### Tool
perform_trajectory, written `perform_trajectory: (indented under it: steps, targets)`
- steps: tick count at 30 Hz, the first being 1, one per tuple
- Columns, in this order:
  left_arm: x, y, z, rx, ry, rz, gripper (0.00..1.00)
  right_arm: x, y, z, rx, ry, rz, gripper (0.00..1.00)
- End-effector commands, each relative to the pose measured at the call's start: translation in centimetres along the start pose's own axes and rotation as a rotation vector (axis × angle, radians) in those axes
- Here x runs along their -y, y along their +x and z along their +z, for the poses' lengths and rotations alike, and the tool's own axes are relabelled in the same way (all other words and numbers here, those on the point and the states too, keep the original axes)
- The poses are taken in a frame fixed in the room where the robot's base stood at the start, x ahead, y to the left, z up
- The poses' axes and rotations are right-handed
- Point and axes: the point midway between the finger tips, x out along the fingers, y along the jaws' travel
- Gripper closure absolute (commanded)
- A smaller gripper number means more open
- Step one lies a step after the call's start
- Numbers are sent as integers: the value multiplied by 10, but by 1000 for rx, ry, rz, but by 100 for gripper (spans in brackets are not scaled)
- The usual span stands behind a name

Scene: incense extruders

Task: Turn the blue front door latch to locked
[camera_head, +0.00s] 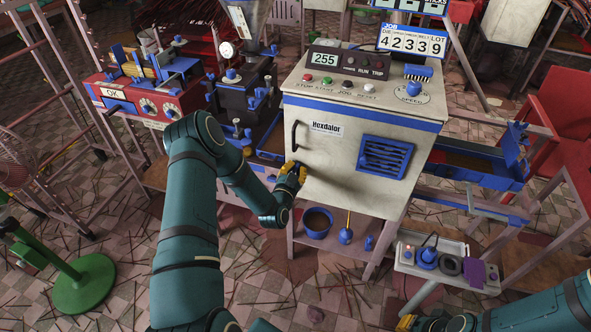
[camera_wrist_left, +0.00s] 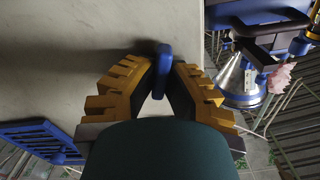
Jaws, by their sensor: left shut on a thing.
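The white cabinet door (camera_head: 325,165) carries a black handle and a blue vent grille. My left gripper (camera_head: 293,172), with yellow fingers, is at the door's lower left edge, below the handle. In the left wrist view the blue latch (camera_wrist_left: 163,65) stands upright in the picture between the fingertips of my left gripper (camera_wrist_left: 162,78), which is shut on it. In the head view the fingers mostly hide the latch. My right gripper (camera_head: 408,322) shows only as a yellow tip at the bottom edge, and its opening is hidden.
The black door handle (camera_head: 295,136) is just above my left gripper. The blue vent grille (camera_head: 385,157) is to its right. Below, a blue bucket (camera_head: 318,222) stands on the shelf. A small tray (camera_head: 445,262) with tools is at the lower right.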

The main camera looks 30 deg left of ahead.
Motion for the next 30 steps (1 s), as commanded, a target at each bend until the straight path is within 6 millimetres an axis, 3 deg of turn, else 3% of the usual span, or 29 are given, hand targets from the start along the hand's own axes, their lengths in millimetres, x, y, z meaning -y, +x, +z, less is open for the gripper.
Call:
perform_trajectory:
  steps: [5,6,8,20,30]
  targets:
    - [1,1,-2,-5,1,-3,100,0,0,0,0,0,0,100]
    - [1,1,-2,-5,1,-3,77,0,0,0,0,0,0,100]
    - [1,1,-2,-4,0,-3,59,0,0,0,0,0,0,100]
    - [0,-6,0,1,-1,1,59,0,0,0,0,0,0,100]
    - [0,-67,0,2,-1,1,59,0,0,0,0,0,0,100]
